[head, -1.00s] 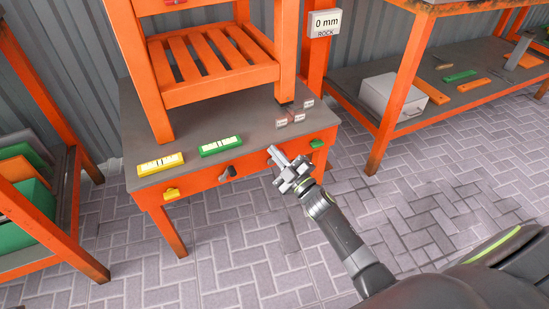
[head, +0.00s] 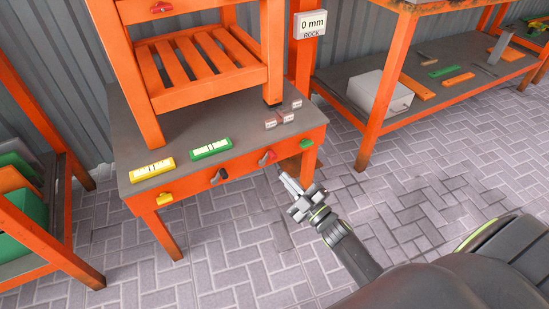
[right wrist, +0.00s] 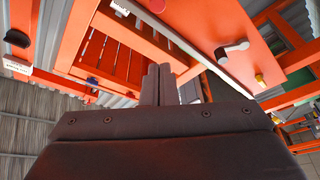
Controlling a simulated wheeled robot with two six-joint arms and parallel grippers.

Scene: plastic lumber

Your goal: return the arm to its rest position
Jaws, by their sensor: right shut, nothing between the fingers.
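My right gripper (head: 288,184) is shut and empty in the head view. It hangs over the paved floor just in front of the orange table (head: 262,147), apart from it, with its fingers pointing up and left. My right arm reaches it from the lower right. In the right wrist view the two closed fingers (right wrist: 158,85) stand together with nothing between them, and orange frame parts show behind. My left gripper is in neither view.
The table carries a slatted orange chair-like frame (head: 205,73), a yellow level (head: 152,171), a green level (head: 211,149) and small blocks (head: 283,118). Coloured knobs line its front edge. Orange shelves stand left (head: 50,235) and right (head: 375,100). The paved floor (head: 240,255) is clear.

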